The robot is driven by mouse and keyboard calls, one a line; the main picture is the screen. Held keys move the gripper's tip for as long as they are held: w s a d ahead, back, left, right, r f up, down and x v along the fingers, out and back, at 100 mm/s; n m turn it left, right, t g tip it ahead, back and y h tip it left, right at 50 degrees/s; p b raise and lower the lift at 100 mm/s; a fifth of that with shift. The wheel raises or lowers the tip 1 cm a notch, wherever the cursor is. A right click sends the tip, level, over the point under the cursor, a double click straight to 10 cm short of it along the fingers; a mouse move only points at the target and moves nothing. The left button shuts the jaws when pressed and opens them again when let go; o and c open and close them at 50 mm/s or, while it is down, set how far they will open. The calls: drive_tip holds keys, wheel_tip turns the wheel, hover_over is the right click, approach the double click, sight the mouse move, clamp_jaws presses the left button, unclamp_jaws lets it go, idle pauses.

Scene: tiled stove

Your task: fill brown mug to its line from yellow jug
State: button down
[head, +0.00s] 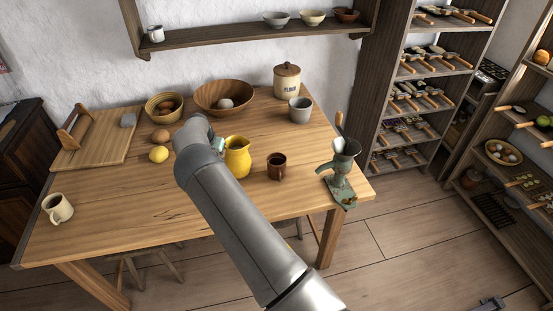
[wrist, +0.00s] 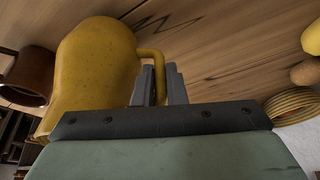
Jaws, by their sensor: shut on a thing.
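The yellow jug (head: 238,160) is upright near the middle of the wooden table; whether its base touches the table I cannot tell. My gripper (wrist: 160,84) is shut on the jug's handle, with a finger on each side of it, in the wrist view. The jug's body (wrist: 95,65) fills the left of that view. In the head view my gripper is mostly hidden behind my arm, to the left of the jug. The brown mug (head: 276,168) stands upright on the table just right of the jug, apart from it. It also shows in the wrist view (wrist: 30,72). Its line and contents are not discernible.
A green grinder (head: 341,172) stands at the table's right edge. A grey cup (head: 300,110), flour canister (head: 287,82) and wooden bowls (head: 222,96) are behind. A lemon (head: 158,154) lies left of my arm. The table in front of the brown mug is clear.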

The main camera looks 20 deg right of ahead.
sight(228, 143)
drive_tip(key=shift+s+d+r+m+t+y+p, duration=0.15)
drive_tip(key=shift+d+r+t+y+p, duration=0.2)
drive_tip(key=shift+r+y, duration=0.2)
drive_tip(key=shift+s+d+r+m+t+y+p, duration=0.1)
drive_tip(key=shift+s+d+r+t+y+p, duration=0.15)
drive_tip(key=shift+d+r+y, duration=0.35)
drive_tip(key=shift+s+d+r+m+t+y+p, duration=0.1)
drive_tip(key=shift+d+r+m+t+y+p, duration=0.2)
drive_tip(key=shift+r, duration=0.35)
drive_tip(key=shift+s+d+r+y+b, duration=0.15)
drive_tip(key=shift+d+r+y+b, duration=0.15)
drive_tip(key=shift+d+y, duration=0.15)
drive_tip(key=shift+s+d+f+b, duration=0.1)
drive_tip(key=shift+d+f+b, duration=0.1)
drive_tip(key=shift+b, duration=0.45)
drive_tip(key=shift+s+d+r+t+y+b, duration=0.2)
drive_tip(key=shift+d+t+y+b, duration=0.3)
drive_tip(key=shift+b, duration=0.75)
drive_tip(key=shift+s+d+r+y+b, duration=0.3)
drive_tip(key=shift+r+y+b, duration=0.25)
drive_tip(key=shift+b, duration=0.35)
drive_tip(key=shift+s+d+r+m+t+y+b, duration=0.15)
drive_tip(key=shift+s+d+m+t+y+b, duration=0.2)
drive_tip(key=shift+b, duration=0.8)
drive_tip(key=shift+d+r+m+t+y+b, duration=0.15)
drive_tip(key=shift+d+t+y+b, duration=0.25)
drive_tip(key=shift+b, duration=0.7)
